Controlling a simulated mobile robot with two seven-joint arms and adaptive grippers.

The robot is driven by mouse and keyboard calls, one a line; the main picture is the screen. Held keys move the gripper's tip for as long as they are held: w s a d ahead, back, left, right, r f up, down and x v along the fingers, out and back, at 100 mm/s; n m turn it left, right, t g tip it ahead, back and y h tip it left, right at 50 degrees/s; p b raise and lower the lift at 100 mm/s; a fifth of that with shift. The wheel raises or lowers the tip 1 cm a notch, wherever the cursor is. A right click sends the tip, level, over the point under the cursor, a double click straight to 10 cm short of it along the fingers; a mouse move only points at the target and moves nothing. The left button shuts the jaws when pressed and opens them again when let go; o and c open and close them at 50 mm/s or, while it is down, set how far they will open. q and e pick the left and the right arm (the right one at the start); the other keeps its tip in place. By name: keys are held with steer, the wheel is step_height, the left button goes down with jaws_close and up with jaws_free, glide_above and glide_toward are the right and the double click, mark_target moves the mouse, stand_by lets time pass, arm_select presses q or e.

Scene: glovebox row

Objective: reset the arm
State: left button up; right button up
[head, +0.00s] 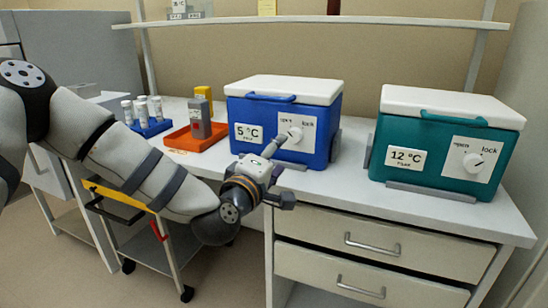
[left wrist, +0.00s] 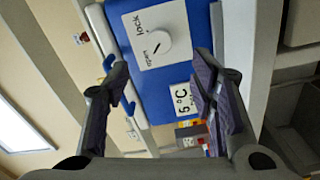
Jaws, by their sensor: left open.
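My left arm (head: 140,165) reaches in from the left. Its gripper (head: 279,173) is in front of the blue cooler box (head: 300,95), with fingers apart and nothing between them. In the left wrist view the two fingers (left wrist: 160,72) stand wide apart. Beyond them is the blue box's front (left wrist: 185,70), turned on its side, with its white open/lock plate and round knob (left wrist: 157,43). The knob also shows in the head view (head: 295,134), close to the upper finger; I cannot tell if they touch. The box's lid (head: 285,88) is down. My right gripper is not seen.
A teal cooler box (head: 445,140) marked 12 °C stands right on the white bench (head: 350,200). An orange tray (head: 182,143) and a blue vial rack (head: 153,130) stand left. A shelf crosses above, drawers (head: 370,245) are below, and a cart (head: 150,245) is under my arm.

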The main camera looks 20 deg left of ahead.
arm_select(q)
steer(key=shift+s, duration=0.55)
steer(key=s+d+f+m+g+h, duration=0.1)
steer(key=s+d+f+m+g, duration=0.15)
steer(key=f, duration=0.35)
steer(key=s+d+f+m+g, duration=0.1)
steer(key=s+f+g, duration=0.1)
steer(key=s+f, duration=0.35)
steer(key=s+d+f+m+g+h, duration=0.1)
steer(key=s+f+m+g, duration=0.1)
steer(key=f, duration=0.6)
steer(key=s+f+m+g, duration=0.3)
steer(key=s+f+g, duration=0.2)
steer(key=s+f, duration=0.65)
steer(key=s+a+f+m+g+y, duration=0.1)
steer(key=s+a+m+g, duration=0.1)
steer(key=s, duration=0.7)
steer(key=s+a+f+m+g, duration=0.2)
steer(key=s+g, duration=0.2)
steer(key=s, duration=0.5)
steer(key=s+a+f+m+g+y, duration=0.1)
steer(key=s+a+f+m+g, duration=0.1)
steer(key=s, duration=0.8)
steer(key=shift+a+g+y, duration=0.3)
steer(key=shift+a+g, duration=0.2)
steer(key=shift+g, duration=0.05)
